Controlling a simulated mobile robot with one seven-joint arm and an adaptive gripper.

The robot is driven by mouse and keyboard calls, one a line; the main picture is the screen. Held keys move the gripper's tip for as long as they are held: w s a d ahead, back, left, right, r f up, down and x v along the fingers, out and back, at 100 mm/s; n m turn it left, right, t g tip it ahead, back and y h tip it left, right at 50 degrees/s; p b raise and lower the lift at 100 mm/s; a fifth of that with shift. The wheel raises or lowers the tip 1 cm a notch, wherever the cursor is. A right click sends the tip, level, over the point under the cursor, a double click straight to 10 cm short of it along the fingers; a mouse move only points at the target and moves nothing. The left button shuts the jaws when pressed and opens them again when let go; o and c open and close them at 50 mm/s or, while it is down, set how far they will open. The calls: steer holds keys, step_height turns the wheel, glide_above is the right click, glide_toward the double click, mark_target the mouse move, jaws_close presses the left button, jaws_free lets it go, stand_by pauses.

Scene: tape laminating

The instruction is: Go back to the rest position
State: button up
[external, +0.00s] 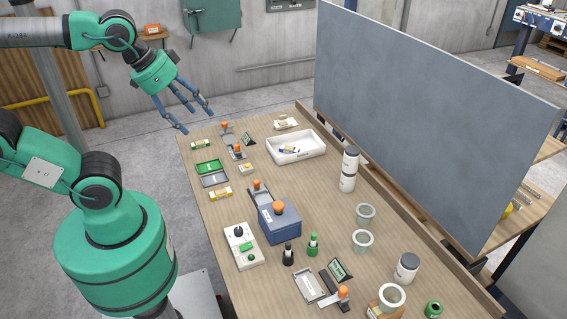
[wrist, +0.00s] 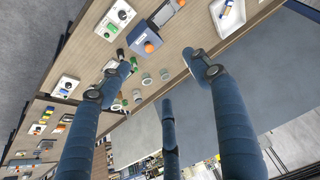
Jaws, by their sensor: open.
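My gripper (external: 185,108) is raised in the air beyond the table's far left corner in the external view. Its blue fingers are spread apart with nothing between them. In the wrist view my gripper (wrist: 160,75) also shows open and empty, with the table and its items seen from afar behind the fingers. The wooden table (external: 208,238) stands below and to the right of my gripper, and no finger appears to touch anything on it.
A white tray (external: 311,155), a blue box with an orange knob (external: 279,227), a white control box (external: 243,255) and several cans and rolls occupy the table. A tall grey panel (external: 430,110) stands along its right side. The air around my gripper looks clear.

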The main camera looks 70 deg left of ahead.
steer(key=shift+f+b, duration=0.9)
steer(key=shift+f, duration=0.45)
